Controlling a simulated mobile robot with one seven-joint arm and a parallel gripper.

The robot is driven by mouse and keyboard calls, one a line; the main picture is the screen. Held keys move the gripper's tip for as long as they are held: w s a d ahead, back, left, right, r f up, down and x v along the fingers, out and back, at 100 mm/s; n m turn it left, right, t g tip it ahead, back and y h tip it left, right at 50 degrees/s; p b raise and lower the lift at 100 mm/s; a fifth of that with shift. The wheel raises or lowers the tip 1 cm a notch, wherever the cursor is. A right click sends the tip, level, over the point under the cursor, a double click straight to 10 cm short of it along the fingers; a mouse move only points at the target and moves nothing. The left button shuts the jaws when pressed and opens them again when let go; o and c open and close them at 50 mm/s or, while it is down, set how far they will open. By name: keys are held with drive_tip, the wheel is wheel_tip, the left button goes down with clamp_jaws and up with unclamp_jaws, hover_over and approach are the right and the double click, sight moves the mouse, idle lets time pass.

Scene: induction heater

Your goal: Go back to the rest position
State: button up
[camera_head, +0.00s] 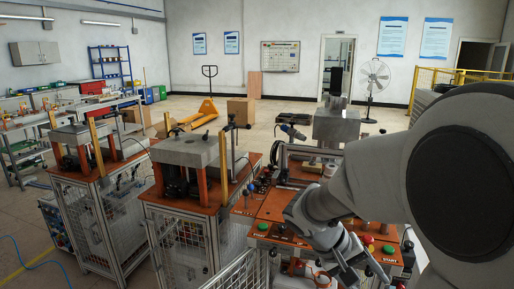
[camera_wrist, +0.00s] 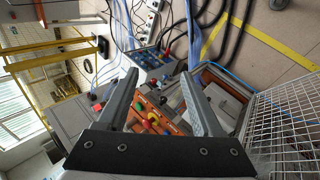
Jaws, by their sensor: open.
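My gripper (camera_wrist: 160,78) shows in the wrist view with its two grey fingers spread apart and nothing between them. In the head view my arm comes in from the right, and its end hangs low over the front of the orange-topped workstation (camera_head: 272,205). The gripper is partly cut off there by the bottom edge and my own arm. I cannot tell whether the gripper touches anything.
A red button (camera_head: 388,250) and green buttons sit at the workstation's front right. A wire-mesh guard (camera_head: 240,272) stands at its front left and also fills the right of the wrist view (camera_wrist: 290,125). Two machine benches stand to the left. Open floor lies behind, with a yellow pallet truck (camera_head: 205,110).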

drive_tip(key=s+a+r+t+y+p, duration=0.1)
drive_tip(key=s+a+r+t+y, duration=0.1)
drive_tip(key=s+a+r+y, duration=0.2)
drive_tip(key=s+a+r+t+y+p, duration=0.1)
drive_tip(key=s+a+r+t+y, duration=0.2)
drive_tip(key=s+r, duration=0.4)
drive_tip(key=shift+s+a+r+y, duration=0.4)
drive_tip(key=shift+s+a, duration=0.3)
drive_tip(key=shift+s, duration=0.3)
